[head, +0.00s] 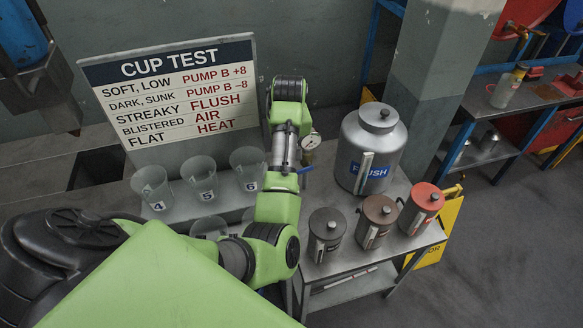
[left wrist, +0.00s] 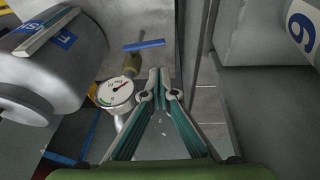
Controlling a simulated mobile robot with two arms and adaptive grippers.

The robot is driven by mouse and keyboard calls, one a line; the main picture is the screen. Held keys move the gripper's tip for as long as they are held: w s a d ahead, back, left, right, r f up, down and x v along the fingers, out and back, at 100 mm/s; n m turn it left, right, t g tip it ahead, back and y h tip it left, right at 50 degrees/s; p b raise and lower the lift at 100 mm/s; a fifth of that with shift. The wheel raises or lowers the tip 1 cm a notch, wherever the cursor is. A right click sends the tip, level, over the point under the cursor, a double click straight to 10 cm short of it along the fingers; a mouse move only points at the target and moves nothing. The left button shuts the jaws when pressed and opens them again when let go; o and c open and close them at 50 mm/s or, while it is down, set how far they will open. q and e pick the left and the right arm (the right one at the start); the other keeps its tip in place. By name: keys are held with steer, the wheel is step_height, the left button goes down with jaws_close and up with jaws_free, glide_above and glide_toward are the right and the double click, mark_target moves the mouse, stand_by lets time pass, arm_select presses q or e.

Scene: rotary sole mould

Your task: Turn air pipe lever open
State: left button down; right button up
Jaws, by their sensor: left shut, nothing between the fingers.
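The blue air pipe lever (left wrist: 144,44) shows in the left wrist view as a short bar lying nearly crosswise above a brass-coloured fitting (left wrist: 131,62). A round white gauge (left wrist: 115,92) sits just below it in that picture. In the head view the lever (head: 305,170) sticks out to the right of my green arm, below the gauge (head: 311,141). My left gripper (left wrist: 160,75) is shut and empty, its tips to the lower right of the lever in the wrist view, with a visible gap. My arm hides these fingers in the head view. My right gripper is not in view.
A large grey FLUSH canister (head: 370,150) stands close right of the gauge. Three smaller cans, including a red one (head: 421,208), stand on the bench's front. Clear numbered cups (head: 201,176) and a CUP TEST sign (head: 172,88) are left of my arm.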

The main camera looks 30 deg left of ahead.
arm_select(q)
steer(key=d+p+x, duration=0.2)
steer(key=x, duration=0.9)
steer(key=shift+a+f, duration=0.2)
steer(key=shift+a, duration=0.25)
steer(key=shift+s+a, duration=0.1)
